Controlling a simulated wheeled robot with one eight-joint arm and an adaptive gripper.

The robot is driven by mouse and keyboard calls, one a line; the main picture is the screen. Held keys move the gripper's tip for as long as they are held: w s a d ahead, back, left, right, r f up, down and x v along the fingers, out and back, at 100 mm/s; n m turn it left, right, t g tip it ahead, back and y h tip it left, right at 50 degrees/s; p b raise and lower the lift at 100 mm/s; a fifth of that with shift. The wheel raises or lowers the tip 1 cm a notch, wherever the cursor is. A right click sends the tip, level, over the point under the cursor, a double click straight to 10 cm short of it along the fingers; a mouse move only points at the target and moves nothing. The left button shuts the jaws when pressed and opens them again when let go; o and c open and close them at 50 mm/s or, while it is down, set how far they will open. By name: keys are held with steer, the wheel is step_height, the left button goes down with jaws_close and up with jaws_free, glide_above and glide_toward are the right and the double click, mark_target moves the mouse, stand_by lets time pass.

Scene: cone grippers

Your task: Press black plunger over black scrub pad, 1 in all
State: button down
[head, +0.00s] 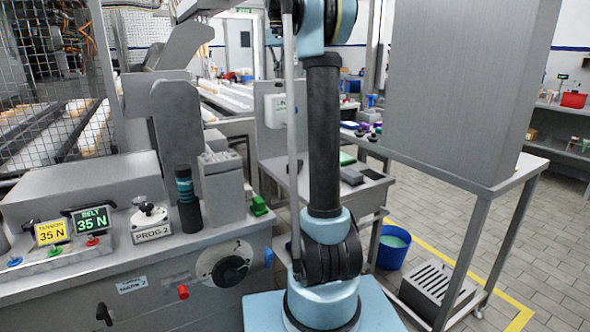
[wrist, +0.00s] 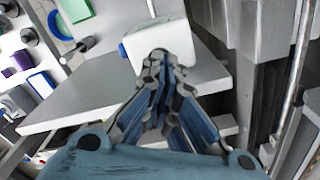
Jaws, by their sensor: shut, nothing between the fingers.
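My gripper (wrist: 164,62) shows in the wrist view with its fingers together and nothing between them. Its tips overlap a white box with a blue knob (wrist: 158,38); I cannot tell whether they touch. In the head view small dark plungers (head: 361,132) stand on the far bench. I cannot tell which plunger is over a black scrub pad. My gripper is out of the head view.
A big grey cabinet (head: 455,85) stands at right on a metal table. A small steel table (head: 330,187) with a green block and dark blocks is behind my arm. A control console (head: 130,270) is at left. A blue bucket (head: 392,246) is on the floor.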

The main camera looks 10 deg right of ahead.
steer(key=shift+f, duration=0.4)
steer(key=shift+f, duration=0.35)
steer(key=shift+f, duration=0.85)
steer(key=shift+r, duration=1.6)
steer(key=shift+r, duration=3)
